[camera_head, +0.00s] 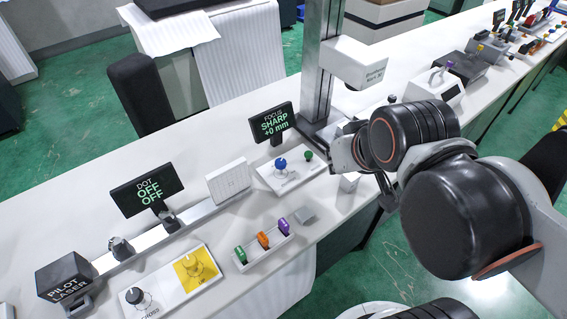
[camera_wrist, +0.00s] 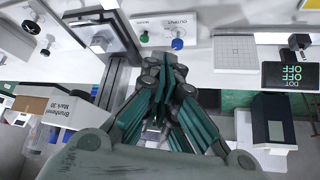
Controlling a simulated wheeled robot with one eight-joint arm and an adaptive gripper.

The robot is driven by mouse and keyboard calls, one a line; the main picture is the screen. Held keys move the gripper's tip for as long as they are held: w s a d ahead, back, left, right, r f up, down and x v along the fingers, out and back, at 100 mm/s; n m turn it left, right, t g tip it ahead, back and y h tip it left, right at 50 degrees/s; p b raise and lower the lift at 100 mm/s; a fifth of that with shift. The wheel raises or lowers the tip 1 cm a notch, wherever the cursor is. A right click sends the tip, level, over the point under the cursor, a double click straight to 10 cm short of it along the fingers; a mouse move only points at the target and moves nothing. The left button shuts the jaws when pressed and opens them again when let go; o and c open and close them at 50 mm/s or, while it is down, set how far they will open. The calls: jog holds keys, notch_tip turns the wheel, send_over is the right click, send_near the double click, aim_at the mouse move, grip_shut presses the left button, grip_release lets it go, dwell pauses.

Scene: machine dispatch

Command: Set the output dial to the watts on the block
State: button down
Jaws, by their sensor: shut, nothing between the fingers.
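My gripper (camera_wrist: 172,72) is shut and empty, its fingers together in the wrist view; in the head view it is partly hidden by my arm, near the right of the focus panel. A control panel (camera_head: 163,276) at the front left carries a black dial (camera_head: 137,297) and a yellow dial (camera_head: 193,266) on a yellow square. I can read no watts on either.
A second panel (camera_head: 290,170) has blue and green knobs. The focus display (camera_head: 272,123) reads SHARP +0 mm; the dot display (camera_head: 146,189) reads OFF OFF. A rack (camera_head: 265,252) holds green, orange and purple pieces. The pilot laser box (camera_head: 66,278) stands at left.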

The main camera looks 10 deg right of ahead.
dwell(0.4)
jog(key=c, duration=1.8)
grip_release()
jog(key=shift+r, duration=0.1)
jog(key=o, duration=0.4)
jog(key=shift+w+r, duration=0.15)
jog(key=shift+w, duration=0.15)
jog(key=shift+o, duration=0.9)
jog(key=w+a+r+n+g+p, duration=0.1)
jog(key=w+n+g, duration=0.1)
jog(key=w, duration=0.3)
jog(key=shift+w+a+r+n, duration=0.15)
jog(key=shift+w+r+n, duration=0.05)
jog(key=shift+w+n, duration=0.25)
jog(key=n+g+p, duration=0.2)
jog(key=n+g, duration=0.3)
jog(key=n, duration=0.3)
send_over(281, 161)
notch_tip(281, 161, down, 10)
notch_tip(281, 161, down, 13)
jog(key=b, duration=0.4)
jog(key=shift+c, duration=0.5)
jog(key=c, duration=1)
